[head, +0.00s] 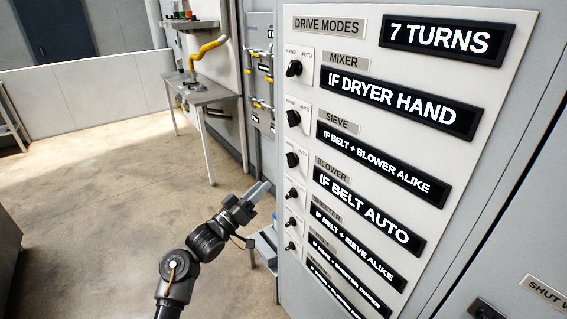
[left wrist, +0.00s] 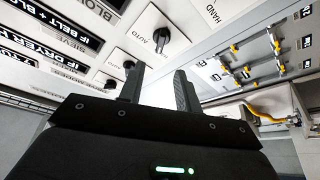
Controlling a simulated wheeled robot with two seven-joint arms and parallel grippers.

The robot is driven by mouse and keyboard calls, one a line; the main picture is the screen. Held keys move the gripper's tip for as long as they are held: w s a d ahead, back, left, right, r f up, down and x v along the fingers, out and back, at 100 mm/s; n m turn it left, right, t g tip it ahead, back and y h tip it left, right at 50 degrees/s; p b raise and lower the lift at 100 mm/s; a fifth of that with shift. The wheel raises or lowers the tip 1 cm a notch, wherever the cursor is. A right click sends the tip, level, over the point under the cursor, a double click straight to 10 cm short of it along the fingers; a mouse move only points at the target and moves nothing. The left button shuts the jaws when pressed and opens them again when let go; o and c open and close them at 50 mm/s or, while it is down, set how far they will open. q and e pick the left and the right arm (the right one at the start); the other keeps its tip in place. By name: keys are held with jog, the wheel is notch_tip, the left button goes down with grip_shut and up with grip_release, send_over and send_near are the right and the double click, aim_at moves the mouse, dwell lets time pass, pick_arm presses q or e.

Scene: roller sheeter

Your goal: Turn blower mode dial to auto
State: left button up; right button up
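The blower dial (head: 292,160) is a small black knob on a white plate, beside the BLOWER label (head: 333,165) on the drive modes panel (head: 405,75). Its setting is too small to read surely. My left gripper (head: 262,188) is below and left of it, near the panel's left edge, apart from the dial. In the left wrist view the two fingers (left wrist: 158,92) are spread with nothing between them. A large black dial (left wrist: 162,37) with an AUTO mark shows beyond the fingertips; I cannot tell which dial it is. My right gripper is out of view.
The mixer dial (head: 294,68) and sieve dial (head: 293,117) sit above, with several more below. Black displays line the panel's right. A grey cabinet with yellow-handled valves (head: 260,75) and a metal table (head: 205,95) stand behind. The floor at left is clear.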

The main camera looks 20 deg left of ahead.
aim_at(288, 161)
pick_arm(q)
jog(key=p+x, duration=0.3)
jog(key=x, duration=0.6)
jog(key=shift+w+r, duration=0.1)
jog(key=shift+r, duration=0.05)
jog(key=shift+w+d+r, duration=0.15)
jog(key=shift+w+d, duration=0.2)
jog(key=shift+w, duration=0.3)
jog(key=shift+c, duration=0.2)
grip_shut()
